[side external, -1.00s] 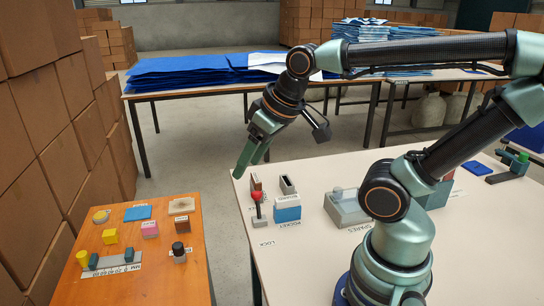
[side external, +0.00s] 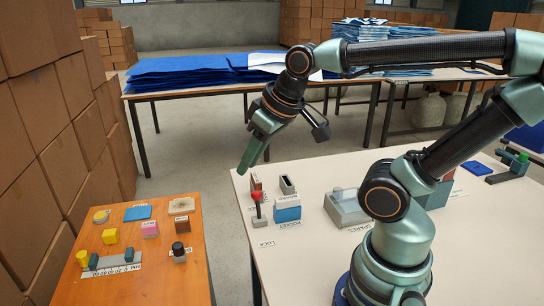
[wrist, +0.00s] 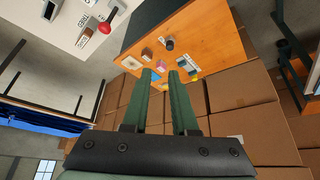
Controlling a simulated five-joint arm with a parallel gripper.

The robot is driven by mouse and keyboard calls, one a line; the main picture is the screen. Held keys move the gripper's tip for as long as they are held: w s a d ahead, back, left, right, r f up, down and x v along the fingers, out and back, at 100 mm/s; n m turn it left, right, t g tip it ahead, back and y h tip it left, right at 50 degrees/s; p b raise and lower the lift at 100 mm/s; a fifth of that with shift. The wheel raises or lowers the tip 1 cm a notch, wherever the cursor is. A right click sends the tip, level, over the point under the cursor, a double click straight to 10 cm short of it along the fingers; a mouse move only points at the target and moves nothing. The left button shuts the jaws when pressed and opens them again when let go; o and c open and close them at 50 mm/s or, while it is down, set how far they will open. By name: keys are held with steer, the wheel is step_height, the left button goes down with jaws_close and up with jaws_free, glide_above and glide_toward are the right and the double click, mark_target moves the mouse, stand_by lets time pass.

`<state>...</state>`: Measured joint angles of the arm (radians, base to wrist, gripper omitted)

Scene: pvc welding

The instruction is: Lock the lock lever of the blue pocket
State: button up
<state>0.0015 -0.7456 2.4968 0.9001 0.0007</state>
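The lock lever (side external: 258,208) is a grey stick with a red knob, standing roughly upright just left of the blue pocket, near the white table's left edge. Its red knob also shows at the upper left of the wrist view (wrist: 106,28). The blue pocket (side external: 287,213) is a small blue block with a pale top part and a POCKET label in front. My gripper (side external: 242,172) has green fingers and hangs above and behind the lever, apart from it, over the table's far left corner. In the wrist view its fingers (wrist: 160,73) are apart with nothing between them.
A brown block (side external: 256,183) and a dark-topped holder (side external: 288,185) stand behind the lever and pocket. A grey bin (side external: 345,207) stands to the right. A lower orange table (side external: 140,277) with several small blocks lies left. The white table's front is clear.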

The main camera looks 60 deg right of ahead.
steer(key=shift+w+d, duration=0.2)
jaws_close()
steer(key=w+d+f+m+g, duration=0.2)
steer(key=w+d+f+m, duration=0.1)
steer(key=w+d, duration=0.3)
steer(key=w+d+f+m+g, duration=0.2)
steer(key=w+d+f+m, duration=0.2)
steer(key=d, duration=0.7)
step_height(320, 180, down, 2)
steer(key=shift+w+f, duration=0.15)
steer(key=shift+w, duration=0.85)
steer(key=shift+d, duration=0.1)
